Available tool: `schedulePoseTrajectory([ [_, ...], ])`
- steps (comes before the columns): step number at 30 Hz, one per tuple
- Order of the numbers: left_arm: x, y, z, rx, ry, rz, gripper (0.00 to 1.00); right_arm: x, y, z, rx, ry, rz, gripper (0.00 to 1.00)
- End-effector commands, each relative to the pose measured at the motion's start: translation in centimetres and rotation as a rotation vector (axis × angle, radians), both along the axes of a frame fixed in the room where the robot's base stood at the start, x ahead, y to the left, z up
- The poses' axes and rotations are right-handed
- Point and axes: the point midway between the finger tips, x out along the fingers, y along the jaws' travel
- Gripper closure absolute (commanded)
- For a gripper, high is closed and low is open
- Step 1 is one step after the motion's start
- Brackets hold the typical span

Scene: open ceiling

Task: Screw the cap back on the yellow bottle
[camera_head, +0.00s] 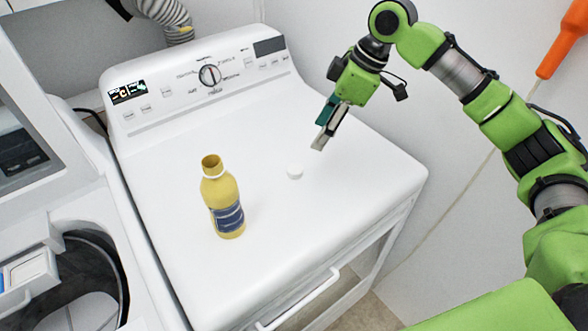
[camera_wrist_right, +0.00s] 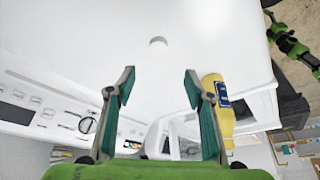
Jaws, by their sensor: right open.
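The yellow bottle (camera_head: 223,190) stands upright and uncapped on the white machine's top, with a blue label on its lower half. The white cap (camera_head: 295,173) lies on the same surface to the right of the bottle. My right gripper (camera_head: 322,137) is above the surface, up and to the right of the cap, apart from it. In the right wrist view its fingers (camera_wrist_right: 159,80) are spread and empty. The cap (camera_wrist_right: 158,42) shows beyond the fingertips there, and the bottle (camera_wrist_right: 218,105) is partly hidden behind the right-hand finger. My left gripper is in neither view.
The white machine (camera_head: 160,250) has a raised control panel (camera_head: 205,80) with a knob at its back. A second machine with an open round drum (camera_head: 85,285) stands at the left. The top around the cap is clear.

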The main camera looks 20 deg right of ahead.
Motion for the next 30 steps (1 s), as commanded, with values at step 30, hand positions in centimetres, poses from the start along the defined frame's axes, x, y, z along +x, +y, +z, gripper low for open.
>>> schedulePoseTrajectory([
  [30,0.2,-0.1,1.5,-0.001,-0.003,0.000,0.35,1.5,3.0,-8.0,0.000,0.000,0.000,0.52],
])
